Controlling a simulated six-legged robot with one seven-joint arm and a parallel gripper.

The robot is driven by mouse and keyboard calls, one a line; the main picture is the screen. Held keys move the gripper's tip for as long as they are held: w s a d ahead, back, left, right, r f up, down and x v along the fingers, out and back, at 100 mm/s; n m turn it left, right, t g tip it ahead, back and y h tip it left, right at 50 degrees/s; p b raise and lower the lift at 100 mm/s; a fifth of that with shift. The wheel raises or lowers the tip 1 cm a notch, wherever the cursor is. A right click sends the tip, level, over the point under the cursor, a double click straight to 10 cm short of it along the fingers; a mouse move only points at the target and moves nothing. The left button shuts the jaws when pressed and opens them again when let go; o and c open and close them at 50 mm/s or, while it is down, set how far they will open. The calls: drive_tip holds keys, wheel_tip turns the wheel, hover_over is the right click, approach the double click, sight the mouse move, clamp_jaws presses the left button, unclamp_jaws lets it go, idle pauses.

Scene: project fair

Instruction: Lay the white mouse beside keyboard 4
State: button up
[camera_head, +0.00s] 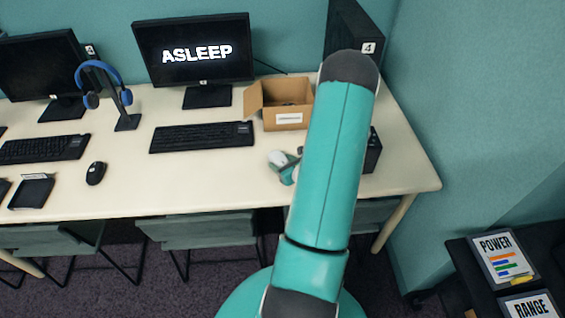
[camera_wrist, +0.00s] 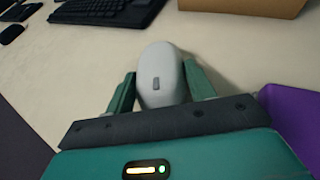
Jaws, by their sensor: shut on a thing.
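The white mouse (camera_wrist: 162,72) sits between the two green fingers of my gripper (camera_wrist: 160,88), which is shut on it. In the head view the mouse (camera_head: 276,158) shows at the gripper (camera_head: 284,168), over the front right part of the table. I cannot tell whether it touches the tabletop. The black keyboard (camera_head: 201,137) in front of the "ASLEEP" monitor lies to the left of the mouse and a little farther back. I take it for keyboard 4, though its label is unreadable. In the wrist view this keyboard (camera_wrist: 110,8) lies ahead to the left, apart from the mouse.
An open cardboard box (camera_head: 289,120) stands right of the keyboard. A black mouse (camera_head: 96,173), a second keyboard (camera_head: 44,149) and a headphone stand (camera_head: 127,122) are farther left. A computer tower marked 4 (camera_head: 352,35) stands behind my arm. The table is bare in front of the keyboard.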

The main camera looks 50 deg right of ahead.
drive_tip(key=shift+f, duration=0.45)
drive_tip(key=o, duration=1.2)
drive_tip(key=shift+c, duration=0.2)
